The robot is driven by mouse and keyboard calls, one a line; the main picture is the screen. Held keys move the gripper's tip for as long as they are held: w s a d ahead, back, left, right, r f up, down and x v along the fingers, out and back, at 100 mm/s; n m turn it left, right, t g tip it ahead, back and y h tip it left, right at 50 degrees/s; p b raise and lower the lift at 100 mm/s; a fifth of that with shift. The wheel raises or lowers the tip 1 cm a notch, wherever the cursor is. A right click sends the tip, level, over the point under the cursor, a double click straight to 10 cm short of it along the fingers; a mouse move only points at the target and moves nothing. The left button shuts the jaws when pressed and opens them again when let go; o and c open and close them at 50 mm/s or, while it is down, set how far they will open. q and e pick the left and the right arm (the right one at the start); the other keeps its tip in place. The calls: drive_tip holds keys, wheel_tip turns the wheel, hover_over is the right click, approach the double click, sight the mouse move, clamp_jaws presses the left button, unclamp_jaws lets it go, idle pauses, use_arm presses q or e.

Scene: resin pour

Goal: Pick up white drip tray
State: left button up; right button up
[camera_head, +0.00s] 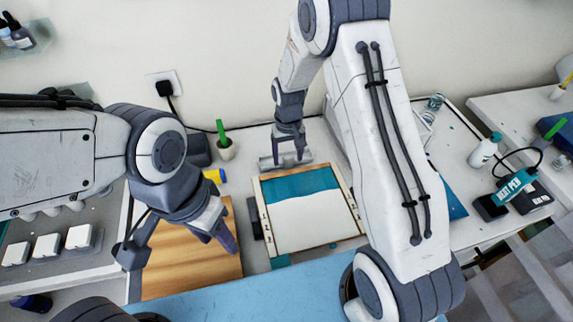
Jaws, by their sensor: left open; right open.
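A flat rectangular piece with a light wooden frame (357,225) lies at the centre of the table. Its inside is teal at the back and white at the front. A pale tray with a raised rim (458,119) lies to the right, partly hidden behind my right arm. I cannot tell for sure which one is the white drip tray. My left gripper (182,246) is open and empty above a wooden board (205,268), left of the framed piece. My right gripper (288,158) is open at a grey cylinder (266,163) just behind the framed piece.
A green-handled tool stands in a white cup (226,150) at the back. A yellow item (214,176) lies near the board. White blocks (47,248) sit at left. A white bottle (484,150) and a teal heat tool (515,186) stand at right. A blue strip (250,295) runs along the front.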

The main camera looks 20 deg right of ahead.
wheel_tip(320, 180, down, 3)
drive_tip(key=shift+d+b, duration=0.1)
drive_tip(key=shift+b, duration=0.65)
use_arm(q)
wheel_tip(320, 180, down, 2)
drive_tip(key=shift+f, duration=0.15)
use_arm(e)
drive_tip(key=shift+r, duration=0.1)
clamp_jaws()
drive_tip(key=shift+r, duration=0.1)
